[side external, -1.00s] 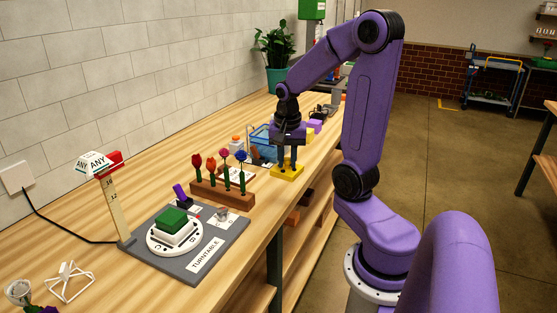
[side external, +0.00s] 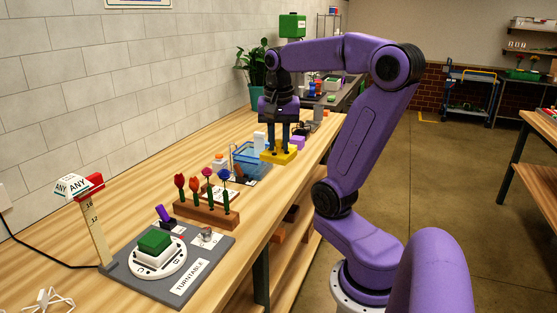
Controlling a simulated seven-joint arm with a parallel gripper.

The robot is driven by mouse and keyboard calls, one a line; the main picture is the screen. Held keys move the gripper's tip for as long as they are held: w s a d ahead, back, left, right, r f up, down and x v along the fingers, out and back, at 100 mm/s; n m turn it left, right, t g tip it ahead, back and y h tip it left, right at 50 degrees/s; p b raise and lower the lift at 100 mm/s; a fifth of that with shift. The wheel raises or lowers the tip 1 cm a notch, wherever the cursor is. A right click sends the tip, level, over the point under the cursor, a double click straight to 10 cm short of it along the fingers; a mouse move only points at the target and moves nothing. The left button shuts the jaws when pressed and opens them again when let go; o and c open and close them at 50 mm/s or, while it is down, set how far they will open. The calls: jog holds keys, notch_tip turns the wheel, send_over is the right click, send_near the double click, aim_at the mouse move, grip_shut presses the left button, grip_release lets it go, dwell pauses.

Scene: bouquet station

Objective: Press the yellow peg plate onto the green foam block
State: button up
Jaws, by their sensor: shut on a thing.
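The yellow peg plate (side external: 279,155) is held in my gripper (side external: 279,143), which points down over the bench behind the flower rack. The gripper is shut on the plate. Whether the plate is clear of the bench top is hard to tell. The green foam block (side external: 154,241) sits in a white holder (side external: 158,256) on the round white disc of the turntable (side external: 178,266), at the front left. The gripper and plate are well behind and to the right of the block. The top of the foam block is bare.
A wooden rack (side external: 207,211) with several flowers stands between the plate and the turntable. A post with a sign (side external: 80,186) rises left of the turntable. A blue basket (side external: 250,158) stands beside the plate. Purple and yellow blocks (side external: 298,142) lie behind it.

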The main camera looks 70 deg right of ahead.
jog(key=w+a+r, duration=0.2)
jog(key=w+a, duration=0.1)
jog(key=w, duration=0.4)
jog(key=n, duration=0.1)
send_over(154, 237)
jog(key=f, duration=0.1)
jog(key=shift+s+a+f, duration=0.1)
jog(key=shift+a+f, duration=0.05)
jog(key=shift+f, duration=3.6)
jog(key=shift+a+f, duration=0.1)
jog(key=shift+f, duration=3.65)
jog(key=shift+f, duration=1)
jog(key=shift+r, duration=0.15)
